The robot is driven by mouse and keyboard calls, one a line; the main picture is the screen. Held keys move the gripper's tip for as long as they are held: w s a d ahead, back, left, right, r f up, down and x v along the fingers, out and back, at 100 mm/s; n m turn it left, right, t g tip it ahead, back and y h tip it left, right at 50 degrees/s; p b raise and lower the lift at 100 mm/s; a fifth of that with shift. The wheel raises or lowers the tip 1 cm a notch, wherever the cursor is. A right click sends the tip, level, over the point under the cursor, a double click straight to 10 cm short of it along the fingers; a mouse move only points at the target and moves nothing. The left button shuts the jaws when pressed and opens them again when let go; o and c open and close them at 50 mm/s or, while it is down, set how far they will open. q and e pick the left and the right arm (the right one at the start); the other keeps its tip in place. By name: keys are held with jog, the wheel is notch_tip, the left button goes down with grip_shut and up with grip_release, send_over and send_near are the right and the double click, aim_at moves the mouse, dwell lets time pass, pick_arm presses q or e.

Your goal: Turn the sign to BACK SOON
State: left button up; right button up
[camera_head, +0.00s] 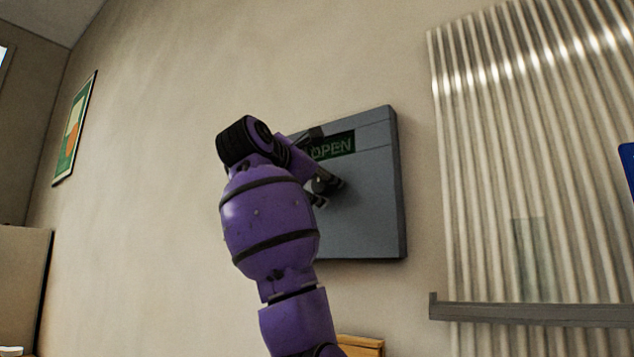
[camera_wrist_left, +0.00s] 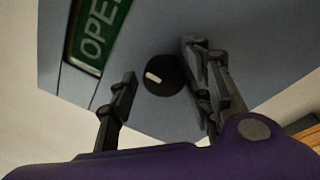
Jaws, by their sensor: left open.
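The sign is a grey wall panel (camera_head: 370,215) with a green window reading OPEN (camera_head: 334,146) near its top. In the left wrist view the same window (camera_wrist_left: 97,36) shows tilted and partly cut off. A round black knob (camera_wrist_left: 163,76) with a white pointer mark sits on the panel below the window. My left gripper (camera_wrist_left: 163,90) is open, with one finger on each side of the knob in the picture; I cannot tell whether either touches it. In the head view my left arm hides the knob and part of the panel. My right gripper is not in view.
A ribbed, light-coloured sheet (camera_head: 530,150) covers the wall to the right, with a grey rail (camera_head: 530,312) low across it. A framed picture (camera_head: 74,130) hangs at far left. A wooden piece (camera_head: 360,345) shows below the panel. The wall around the panel is bare.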

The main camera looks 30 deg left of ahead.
pick_arm(q)
jog(key=shift+s+r, duration=0.15)
jog(key=c, duration=1.1)
